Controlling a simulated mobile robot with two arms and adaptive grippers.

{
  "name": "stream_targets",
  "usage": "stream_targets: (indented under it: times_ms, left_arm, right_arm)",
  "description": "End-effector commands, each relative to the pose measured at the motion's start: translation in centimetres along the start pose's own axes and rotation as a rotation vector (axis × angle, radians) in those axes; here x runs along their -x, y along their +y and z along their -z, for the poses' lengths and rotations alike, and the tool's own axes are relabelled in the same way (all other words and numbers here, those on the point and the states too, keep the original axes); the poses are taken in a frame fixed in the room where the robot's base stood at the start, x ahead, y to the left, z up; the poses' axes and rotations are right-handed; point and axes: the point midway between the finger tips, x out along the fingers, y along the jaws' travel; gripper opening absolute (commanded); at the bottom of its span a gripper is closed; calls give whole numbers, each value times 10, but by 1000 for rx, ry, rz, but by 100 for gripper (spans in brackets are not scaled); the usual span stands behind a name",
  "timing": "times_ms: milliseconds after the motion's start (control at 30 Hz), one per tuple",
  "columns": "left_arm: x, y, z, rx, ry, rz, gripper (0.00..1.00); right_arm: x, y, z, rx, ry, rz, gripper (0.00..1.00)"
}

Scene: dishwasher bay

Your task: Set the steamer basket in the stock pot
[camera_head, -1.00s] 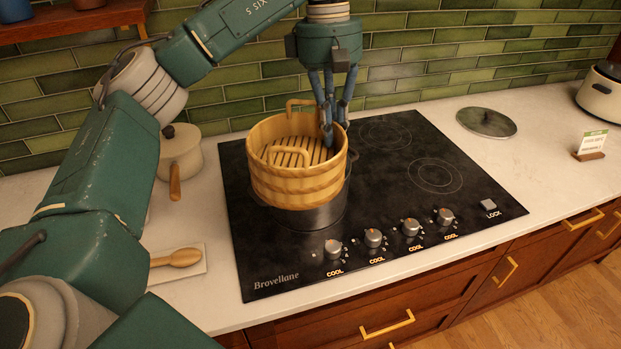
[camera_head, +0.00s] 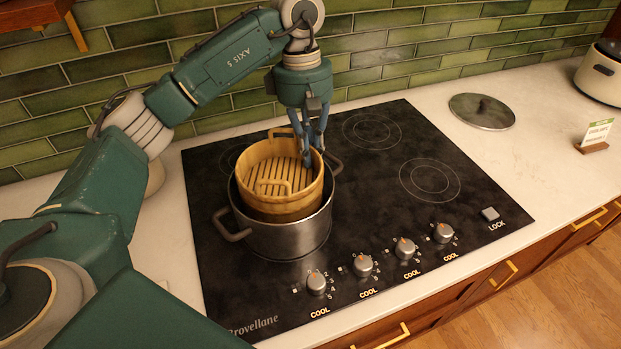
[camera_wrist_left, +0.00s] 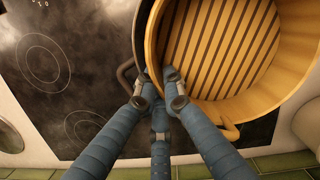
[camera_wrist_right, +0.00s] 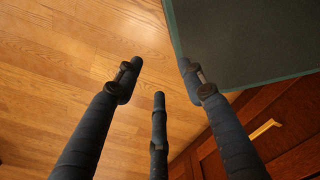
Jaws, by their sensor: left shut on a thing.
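The steamer basket (camera_head: 283,206) is a round tan wooden basket with a slatted floor and two loop handles. In the head view its lower part is inside the mouth of the steel stock pot (camera_head: 290,240), with its upper wall above the rim. My left gripper (camera_head: 312,155) is shut on the basket's wall at the back right. In the left wrist view the fingers (camera_wrist_left: 160,85) pinch the basket wall (camera_wrist_left: 285,75) beside the pot's rim. Whether the basket rests on the pot is hidden. My right gripper (camera_wrist_right: 160,75) is open and empty over the wood floor.
The pot stands on a black cooktop (camera_head: 360,210) with knobs along the front. A glass lid (camera_head: 482,112) lies on the counter to the right, near a small sign (camera_head: 597,134) and a cream cooker (camera_head: 603,75). The right burners are clear.

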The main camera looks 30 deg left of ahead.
Motion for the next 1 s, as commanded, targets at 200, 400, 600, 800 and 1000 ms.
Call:
stream_targets:
  times_ms: [200, 400, 600, 800, 1000]
  left_arm:
    - [-28, 0, 5, 1, 1, -1, 0]
    - [-44, 0, 7, 0, 0, 1, 0]
    - [-72, 1, 11, 1, 0, 0, 0]
    - [-74, 2, 12, 0, 1, -3, 0]
    - [-80, 2, 12, 0, 1, -3, 0]
  right_arm:
    - [10, -4, 44, -5, 63, 5, 40]
    - [13, -12, 45, -9, 63, 13, 40]
    - [21, -12, 28, -7, 37, 14, 40]
    - [19, -8, 20, -4, 26, 10, 40]
    - [13, -4, 23, -2, 31, 5, 40]
